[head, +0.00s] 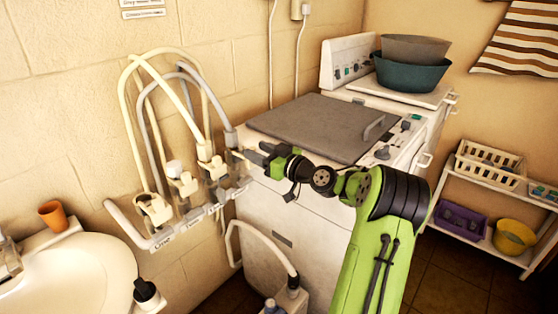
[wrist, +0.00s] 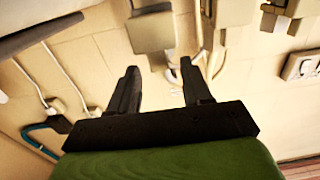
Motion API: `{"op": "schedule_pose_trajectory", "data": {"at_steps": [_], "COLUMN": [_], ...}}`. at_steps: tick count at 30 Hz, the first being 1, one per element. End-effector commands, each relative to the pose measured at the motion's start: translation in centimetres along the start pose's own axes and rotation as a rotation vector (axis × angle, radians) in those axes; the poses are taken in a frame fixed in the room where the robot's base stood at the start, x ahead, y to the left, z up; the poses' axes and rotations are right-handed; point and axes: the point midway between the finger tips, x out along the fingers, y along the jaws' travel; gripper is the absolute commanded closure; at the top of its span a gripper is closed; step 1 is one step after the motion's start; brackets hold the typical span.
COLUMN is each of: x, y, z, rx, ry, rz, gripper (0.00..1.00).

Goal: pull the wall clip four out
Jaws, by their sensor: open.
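A wall rack (head: 160,240) on the left wall bears a row of pale clips with looped hoses. The near clip (head: 153,208), the middle clip (head: 183,183) and a farther clip (head: 211,163) show clearly. I cannot tell for sure which is clip four; the rack's far right end is partly hidden by my gripper (head: 252,154). My gripper is at that end, close to the rack. In the wrist view my gripper (wrist: 160,80) has its two dark fingers apart with nothing between them. A beige block (wrist: 152,33), perhaps a clip, lies beyond the fingertips.
A white washing machine (head: 290,205) with a grey lid (head: 320,128) stands right of the rack, under my arm. A washbasin (head: 75,275) and an orange cup (head: 53,216) are at left. A white hose (head: 265,240) loops below. A shelf (head: 480,240) stands at far right.

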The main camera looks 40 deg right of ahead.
Motion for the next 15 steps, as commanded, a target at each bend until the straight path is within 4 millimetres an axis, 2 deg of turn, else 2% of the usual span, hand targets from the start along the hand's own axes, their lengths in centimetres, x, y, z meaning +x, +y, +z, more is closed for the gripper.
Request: {"op": "schedule_pose_trajectory", "data": {"at_steps": [1,9,12,15], "x": [-1.6,-9.2,-11.3,-12.6], "y": [0.2,0.2,0.1,0.1], "z": [0.1,0.1,0.1,0.1], "rx": [0.0,0.002,0.001,0.001], "ry": [-0.004,-0.002,-0.002,-0.002], "rz": [0.007,0.007,0.005,0.003], "gripper": [0.51,0.51,0.51,0.51]}}
